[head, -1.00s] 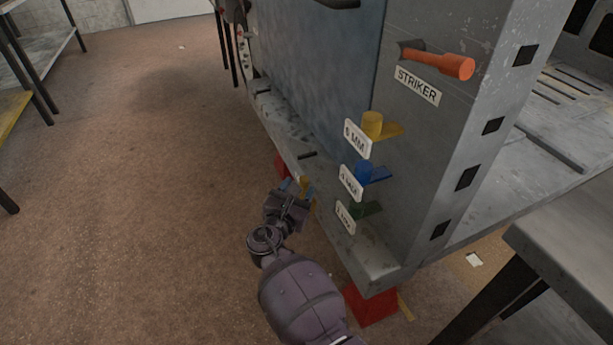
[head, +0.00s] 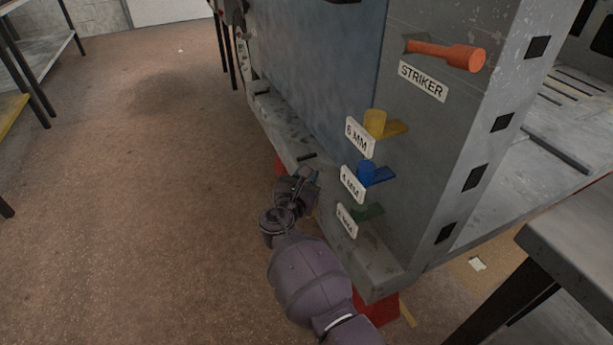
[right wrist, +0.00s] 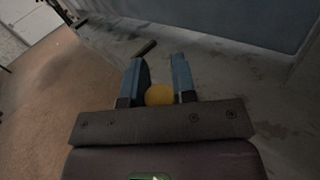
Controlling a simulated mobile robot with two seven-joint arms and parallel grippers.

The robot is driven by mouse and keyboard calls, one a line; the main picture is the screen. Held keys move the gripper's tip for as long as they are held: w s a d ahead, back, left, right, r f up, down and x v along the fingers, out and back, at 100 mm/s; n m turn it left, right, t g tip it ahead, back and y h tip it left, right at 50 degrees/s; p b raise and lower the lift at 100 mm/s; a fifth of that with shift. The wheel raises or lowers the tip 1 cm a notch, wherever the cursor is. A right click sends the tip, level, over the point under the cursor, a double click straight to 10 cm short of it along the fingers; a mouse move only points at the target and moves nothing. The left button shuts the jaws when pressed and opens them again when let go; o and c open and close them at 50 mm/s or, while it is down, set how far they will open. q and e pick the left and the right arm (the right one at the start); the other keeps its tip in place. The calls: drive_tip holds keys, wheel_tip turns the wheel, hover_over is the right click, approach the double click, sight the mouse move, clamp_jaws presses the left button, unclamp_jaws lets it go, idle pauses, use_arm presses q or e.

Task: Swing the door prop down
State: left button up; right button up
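A yellow rounded knob (right wrist: 159,95), perhaps the end of the door prop, lies between the blue fingers of my right gripper (right wrist: 160,75) in the right wrist view. The fingers stand apart, and I cannot tell whether either touches it. In the head view my right gripper (head: 306,176) is low beside the frame's ledge and hides the knob. The rest of the prop is hidden. The blue-grey door panel (head: 310,70) stands upright behind the ledge. My left gripper is not in view.
The grey frame post carries an orange striker handle (head: 447,55) and yellow (head: 375,123), blue (head: 367,172) and green (head: 367,212) pegs with labels. A short black pin (head: 306,157) sticks out from the ledge. A metal table (head: 580,240) stands at right.

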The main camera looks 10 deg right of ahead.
clamp_jaws()
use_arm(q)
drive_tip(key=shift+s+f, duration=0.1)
use_arm(e)
drive_tip(key=shift+s+f, duration=0.1)
use_arm(q)
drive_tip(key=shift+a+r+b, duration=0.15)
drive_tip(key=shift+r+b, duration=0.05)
drive_tip(key=shift+b, duration=0.5)
use_arm(e)
drive_tip(key=s+d+f+m+t+h, duration=0.2)
drive_tip(key=s+m+t+h, duration=0.1)
drive_tip(key=s+m, duration=0.3)
drive_tip(key=shift+s+f+h, duration=0.15)
drive_tip(key=shift+f+h, duration=0.1)
drive_tip(key=shift+h, duration=0.15)
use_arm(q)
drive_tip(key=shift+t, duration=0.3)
use_arm(e)
drive_tip(key=shift+t, duration=0.3)
drive_tip(key=o, duration=0.5)
unclamp_jaws()
drive_tip(key=shift+o, duration=0.5)
